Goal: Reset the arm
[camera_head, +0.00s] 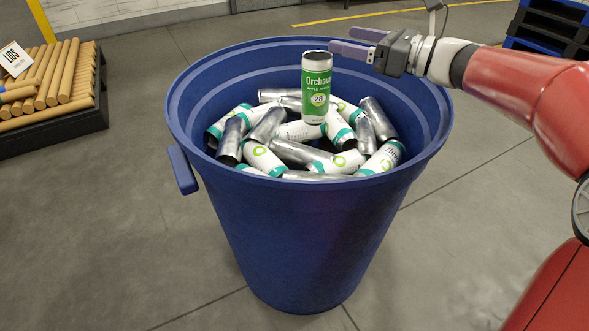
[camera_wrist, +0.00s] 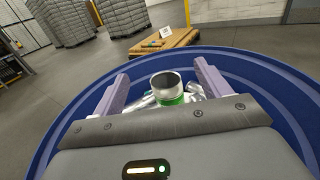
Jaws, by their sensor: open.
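My gripper (camera_head: 343,40) is over the blue bin (camera_head: 290,235), its two purple fingers spread apart and pointing left. A green and white can (camera_head: 317,100) with an open top is upright just beyond the fingertips, above the heap of cans. I cannot tell whether it rests on the heap or is in the air. In the wrist view, the can (camera_wrist: 166,84) shows between the two fingers (camera_wrist: 161,70), with gaps on both sides. Several silver, white and green cans (camera_head: 290,153) lie jumbled in the bin.
A dark pallet (camera_head: 60,138) with tan rolls (camera_head: 60,75) and a "LIDS" sign (camera_head: 14,59) stands at the left. Blue and black pallets (camera_head: 550,28) stand at the upper right. The grey floor around the bin is clear.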

